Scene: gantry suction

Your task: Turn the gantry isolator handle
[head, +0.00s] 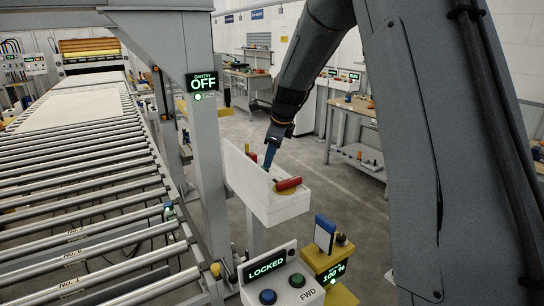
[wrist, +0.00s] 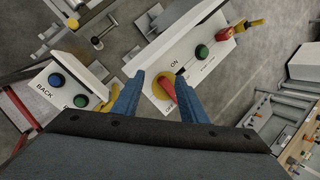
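The isolator handle is a red lever (head: 288,184) on a yellow disc, on top of a white box (head: 277,208). In the wrist view the red handle (wrist: 168,86) shows between my two blue fingers, with an "ON" label beside it and a partly hidden label near its lower end. My gripper (head: 268,167) points down at the box, just left of the handle in the head view. In the wrist view my gripper (wrist: 161,92) is open, with a finger either side of the disc. I cannot tell whether a finger touches the handle.
A green button (wrist: 201,51) and another red part (wrist: 224,33) sit farther along the box. A control box (head: 282,284) with a "LOCKED" display stands in front, and a roller conveyor (head: 85,200) runs along the left.

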